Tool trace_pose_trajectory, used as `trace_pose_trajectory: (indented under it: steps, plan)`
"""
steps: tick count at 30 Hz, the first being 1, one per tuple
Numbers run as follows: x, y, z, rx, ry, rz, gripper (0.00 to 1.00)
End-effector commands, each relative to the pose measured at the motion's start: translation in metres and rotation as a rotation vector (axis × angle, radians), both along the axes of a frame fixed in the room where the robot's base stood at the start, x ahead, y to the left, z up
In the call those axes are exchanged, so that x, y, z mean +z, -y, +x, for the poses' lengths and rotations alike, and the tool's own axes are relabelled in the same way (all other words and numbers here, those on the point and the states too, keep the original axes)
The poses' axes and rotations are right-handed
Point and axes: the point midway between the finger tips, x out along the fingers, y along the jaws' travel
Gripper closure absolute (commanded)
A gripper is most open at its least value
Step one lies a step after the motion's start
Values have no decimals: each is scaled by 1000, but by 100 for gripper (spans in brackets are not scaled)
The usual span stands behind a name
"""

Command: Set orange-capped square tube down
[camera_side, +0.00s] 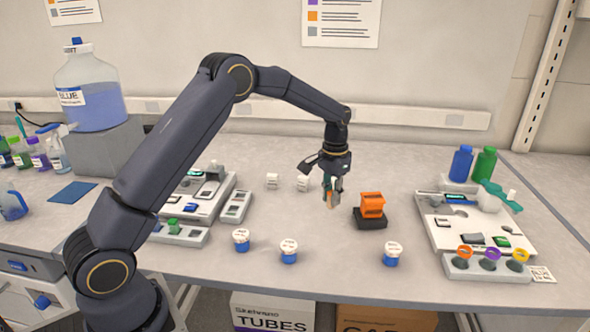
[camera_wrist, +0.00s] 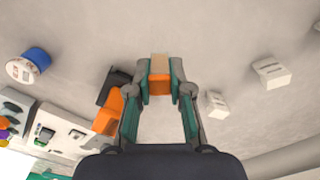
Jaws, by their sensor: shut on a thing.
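My gripper (camera_side: 332,190) is shut on the orange-capped square tube and points down over the middle of the bench. In the wrist view the tube (camera_wrist: 160,83) sits between the two teal-lined fingers of my gripper (camera_wrist: 160,80), showing an orange part and a tan part. In the side view the tube is mostly hidden by the fingers, with a little orange-tan (camera_side: 331,200) showing. I cannot tell whether its lower end touches the bench.
An orange block on a black base (camera_side: 371,217) stands just right of my gripper. Two small white blocks (camera_side: 302,184) lie behind left. Several white-and-blue jars (camera_side: 289,250) stand in front. White stations (camera_side: 470,230) flank both sides. Bare bench lies around my gripper.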

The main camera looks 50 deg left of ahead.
Motion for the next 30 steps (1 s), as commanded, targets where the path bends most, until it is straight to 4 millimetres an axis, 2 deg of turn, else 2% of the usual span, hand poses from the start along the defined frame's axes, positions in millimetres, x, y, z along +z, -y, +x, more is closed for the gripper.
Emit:
trace_pose_trajectory:
  steps: [7, 12, 24, 25, 30]
  plan:
    - [-17, -1, 12, 0, 0, 0, 100]
    - [-41, -1, 11, 0, -1, 0, 100]
    - [-47, -1, 11, 0, 1, 1, 100]
    - [-47, -1, 11, 0, 1, 1, 77]
    - [-46, -1, 11, 0, 1, 1, 60]
